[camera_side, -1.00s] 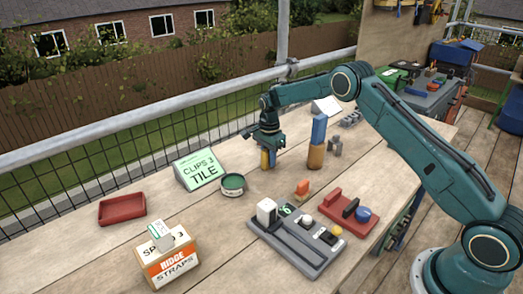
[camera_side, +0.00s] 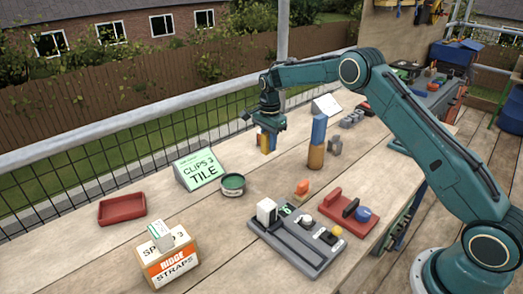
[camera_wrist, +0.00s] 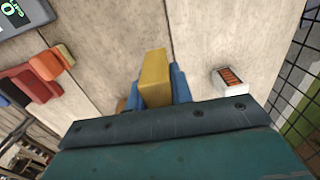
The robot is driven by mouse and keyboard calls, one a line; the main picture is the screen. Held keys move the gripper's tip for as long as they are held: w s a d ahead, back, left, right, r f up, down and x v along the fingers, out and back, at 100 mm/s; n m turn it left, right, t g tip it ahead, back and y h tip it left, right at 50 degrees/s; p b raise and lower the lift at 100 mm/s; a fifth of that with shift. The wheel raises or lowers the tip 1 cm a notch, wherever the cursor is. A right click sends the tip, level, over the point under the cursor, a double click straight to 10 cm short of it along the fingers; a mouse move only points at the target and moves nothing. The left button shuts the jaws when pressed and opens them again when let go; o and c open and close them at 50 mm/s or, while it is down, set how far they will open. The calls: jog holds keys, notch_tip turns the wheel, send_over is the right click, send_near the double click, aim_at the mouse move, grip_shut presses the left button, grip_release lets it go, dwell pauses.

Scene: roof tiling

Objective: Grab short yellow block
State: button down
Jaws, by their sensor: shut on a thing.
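The short yellow block (camera_side: 264,143) is between the blue fingertips of my gripper (camera_side: 267,141) in the side view, held above the table near the mesh railing. In the wrist view the yellow block (camera_wrist: 155,78) stands out between the blue fingers (camera_wrist: 158,92), which press on it from both sides. Its lower end is clear of the tabletop in the side view, as far as the picture shows.
The mesh railing runs behind.

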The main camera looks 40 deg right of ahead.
notch_tip(320, 180, up, 14)
jog(key=shift+f, duration=0.15)
dwell(0.8)
